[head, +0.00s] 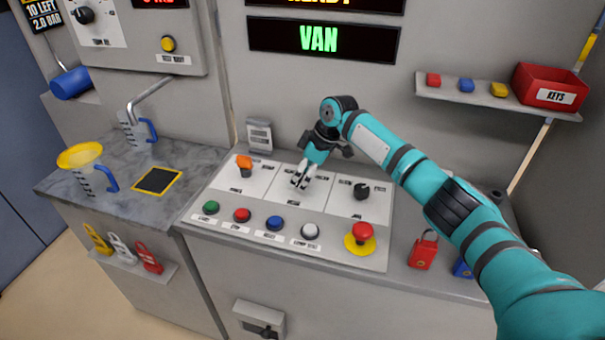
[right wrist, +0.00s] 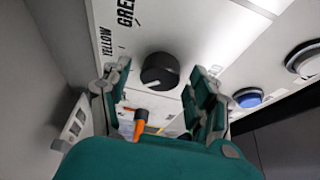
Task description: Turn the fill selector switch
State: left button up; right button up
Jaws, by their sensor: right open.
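My right gripper (head: 300,181) is over the middle section of the sloped control panel (head: 215,195), with its fingers pointing down. In the right wrist view the open fingers (right wrist: 155,95) stand either side of a black round knob (right wrist: 160,70) with a white pointer line. No finger clearly touches it. The words YELLOW and GREEN are printed beside it. In the head view the gripper hides this knob. An orange-handled switch (head: 244,163) is on the left section, and another black knob (head: 362,190) on the right section. The small labels are unreadable, so I cannot tell which one is named fill selector.
Green, red, blue and white buttons (head: 275,223) line the panel's front, beside a red emergency button (head: 362,232). A red padlock (head: 424,250) stands right of the panel. A yellow funnel on a jug (head: 80,157) is on the left counter. A display (head: 320,38) reads VAN.

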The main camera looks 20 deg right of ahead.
jog(key=c, duration=1.1)
jog(key=shift+r+m+p, duration=0.15)
jog(key=shift+m+p, duration=0.15)
jog(key=shift+p, duration=0.45)
jog(key=m+t+h+p, duration=0.1)
jog(key=m+p, duration=0.2)
jog(key=p, duration=0.1)
jog(key=m+p, duration=0.2)
jog(key=p, duration=0.3)
jog(key=shift+a+r+m+t+h, duration=0.1)
jog(key=shift+r+m+t+h, duration=0.05)
jog(key=shift+m+t+h, duration=0.25)
jog(key=shift+f+m+h+p, duration=0.2)
jog(key=shift+m+h+p, duration=0.2)
jog(key=shift+m+p, duration=0.8)
jog(key=o, duration=1.1)
jog(key=a+v, duration=0.1)
jog(key=v, duration=1.1)
jog(key=shift+s+d, duration=0.15)
jog(key=shift+d, duration=0.3)
